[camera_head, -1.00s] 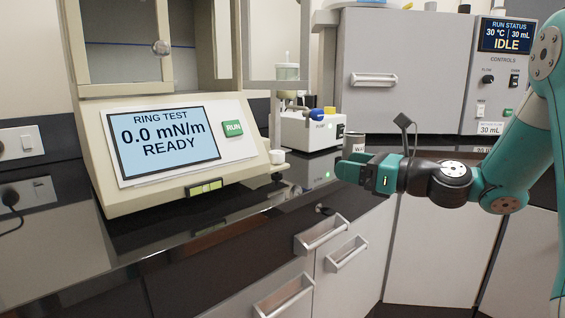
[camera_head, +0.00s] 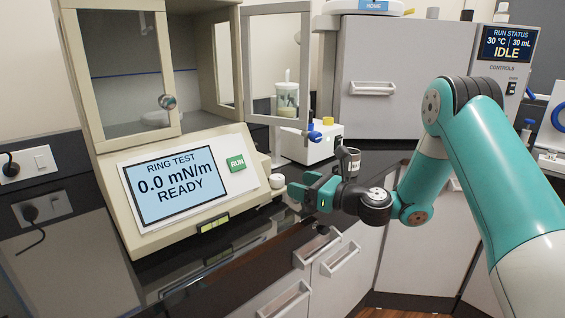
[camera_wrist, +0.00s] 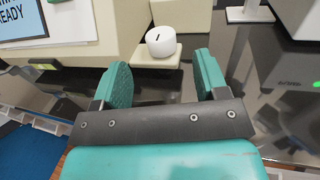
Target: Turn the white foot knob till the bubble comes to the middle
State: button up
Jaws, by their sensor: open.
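The white foot knob (camera_head: 277,181) sits at the right front corner of the ring test machine (camera_head: 125,215). My gripper (camera_head: 297,192) is just right of the knob. In the wrist view my gripper (camera_wrist: 158,82) is open and empty, with the knob ahead, between the finger lines and beyond the tips.
The machine's screen reads 0.0 mN/m READY, beside a green RUN button (camera_head: 237,163).

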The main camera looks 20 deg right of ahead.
aim_at(283, 178)
jog(key=p+x, duration=0.1)
jog(key=x, duration=0.5)
jog(key=shift+w+a, duration=0.1)
jog(key=shift+c, duration=0.2)
jog(key=c, duration=0.9)
